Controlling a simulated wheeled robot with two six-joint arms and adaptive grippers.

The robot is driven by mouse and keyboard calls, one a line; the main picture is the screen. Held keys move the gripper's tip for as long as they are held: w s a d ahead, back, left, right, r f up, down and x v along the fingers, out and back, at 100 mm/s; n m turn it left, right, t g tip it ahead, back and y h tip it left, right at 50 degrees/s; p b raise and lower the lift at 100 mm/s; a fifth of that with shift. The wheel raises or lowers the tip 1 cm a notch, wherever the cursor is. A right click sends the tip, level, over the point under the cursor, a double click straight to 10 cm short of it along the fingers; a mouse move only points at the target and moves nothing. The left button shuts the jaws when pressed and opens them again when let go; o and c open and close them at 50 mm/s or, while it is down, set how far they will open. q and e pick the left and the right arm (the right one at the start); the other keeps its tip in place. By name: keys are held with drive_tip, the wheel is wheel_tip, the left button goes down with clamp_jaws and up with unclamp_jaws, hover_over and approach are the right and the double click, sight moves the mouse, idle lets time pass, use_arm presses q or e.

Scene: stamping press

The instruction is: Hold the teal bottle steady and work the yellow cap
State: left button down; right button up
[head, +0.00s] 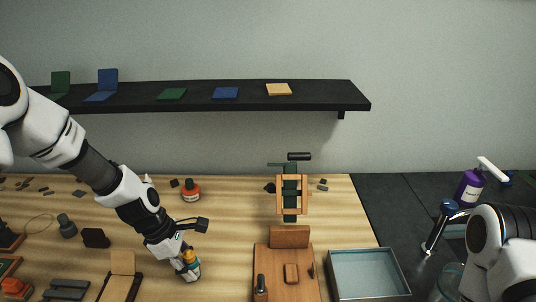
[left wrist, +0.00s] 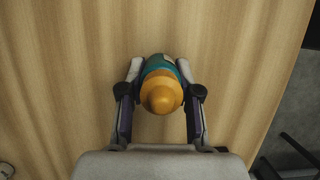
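The teal bottle (head: 191,272) stands on the wooden table in the left half of the head view, with its yellow cap (head: 188,256) on top. In the left wrist view the cap (left wrist: 161,95) hides most of the bottle, and a teal strip of the bottle (left wrist: 153,65) shows behind it. My left gripper (head: 184,254) is at the bottle. Its two fingers (left wrist: 160,72) lie on either side of the bottle body and appear to touch it, below the cap. My right arm enters at the lower right of the head view; its gripper is out of view.
An orange-red bottle (head: 191,192) stands behind the left gripper. A green press in a wooden frame (head: 290,190) stands right of centre, behind a brown board (head: 284,270). A grey tray (head: 368,272) is at right, near a tap (head: 437,230) and a purple bottle (head: 469,188). A black shelf (head: 320,96) hangs above.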

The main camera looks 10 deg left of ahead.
use_arm(q)
drive_tip(key=c, duration=0.7)
unclamp_jaws()
drive_tip(key=shift+f, duration=0.1)
drive_tip(key=v, duration=1.2)
drive_tip(key=shift+a, duration=0.1)
